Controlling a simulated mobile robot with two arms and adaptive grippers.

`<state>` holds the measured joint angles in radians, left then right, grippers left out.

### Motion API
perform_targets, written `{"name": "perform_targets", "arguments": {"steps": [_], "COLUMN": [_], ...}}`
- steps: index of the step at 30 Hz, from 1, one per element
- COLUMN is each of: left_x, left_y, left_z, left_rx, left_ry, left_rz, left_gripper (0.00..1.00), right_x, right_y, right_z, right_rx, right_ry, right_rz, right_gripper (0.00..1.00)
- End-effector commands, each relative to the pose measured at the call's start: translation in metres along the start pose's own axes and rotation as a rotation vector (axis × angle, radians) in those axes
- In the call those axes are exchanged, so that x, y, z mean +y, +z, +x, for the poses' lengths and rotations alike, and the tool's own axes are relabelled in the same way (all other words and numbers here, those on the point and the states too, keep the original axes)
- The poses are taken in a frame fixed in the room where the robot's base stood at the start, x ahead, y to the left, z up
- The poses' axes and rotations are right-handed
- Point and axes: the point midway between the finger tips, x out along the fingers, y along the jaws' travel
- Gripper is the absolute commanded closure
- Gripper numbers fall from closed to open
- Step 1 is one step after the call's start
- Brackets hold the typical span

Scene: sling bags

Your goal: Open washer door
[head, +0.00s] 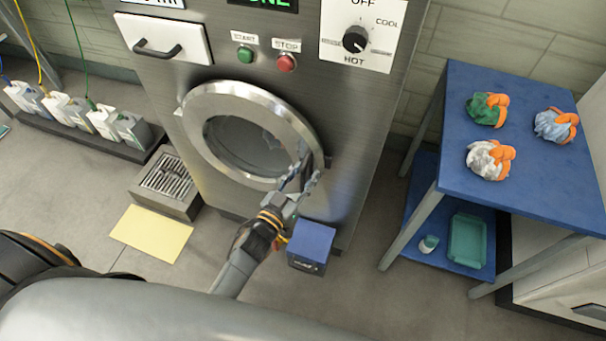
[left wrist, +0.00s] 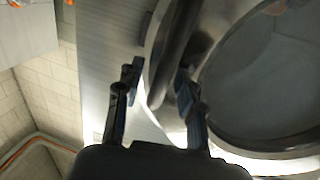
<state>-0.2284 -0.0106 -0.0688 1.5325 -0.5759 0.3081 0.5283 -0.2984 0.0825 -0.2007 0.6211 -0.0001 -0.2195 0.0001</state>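The washer (head: 350,110) has a round door with a shiny metal ring (head: 215,98) and a dark glass window (head: 240,140). The door looks shut or nearly shut; a small gap cannot be ruled out. My left gripper (head: 304,172) is at the lower right of the door ring, fingers apart. In the left wrist view the open fingers (left wrist: 158,75) stand either side of a dark curved handle bar (left wrist: 180,40) on the door ring (left wrist: 160,45). Contact with the bar cannot be made out. My right gripper is not in view.
A blue table (head: 520,155) with several cloth bundles stands to the right. A drain box (head: 168,185) and yellow sheet (head: 152,233) lie on the floor left of the door. A dark blue box (head: 311,243) is below the gripper. Bottles (head: 75,110) line the left.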

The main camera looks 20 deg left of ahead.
Motion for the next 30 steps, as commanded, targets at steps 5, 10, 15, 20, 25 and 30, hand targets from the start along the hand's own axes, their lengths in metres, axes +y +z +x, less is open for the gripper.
{"name": "perform_targets", "arguments": {"steps": [5,10,15,20,25,30], "left_x": [0.0,0.0,0.0,0.0,-0.002,-0.009], "left_y": [0.0,0.0,0.0,-0.001,-0.001,0.0], "left_z": [0.0,0.0,-0.002,-0.014,-0.046,-0.097], "left_rx": [0.0,0.0,-0.001,-0.003,-0.007,-0.012], "left_ry": [0.0,0.0,0.004,0.032,0.107,0.228], "left_rz": [0.0,0.0,0.001,0.003,0.006,0.007], "left_gripper": [0.98,1.0,1.0,1.0,1.0,1.0], "right_x": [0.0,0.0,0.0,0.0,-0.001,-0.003], "right_y": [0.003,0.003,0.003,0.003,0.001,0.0], "right_z": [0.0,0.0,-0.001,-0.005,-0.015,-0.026], "right_rx": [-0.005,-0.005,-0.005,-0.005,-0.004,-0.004], "right_ry": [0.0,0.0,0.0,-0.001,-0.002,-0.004], "right_rz": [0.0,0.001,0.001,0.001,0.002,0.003], "right_gripper": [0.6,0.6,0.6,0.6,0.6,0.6]}}
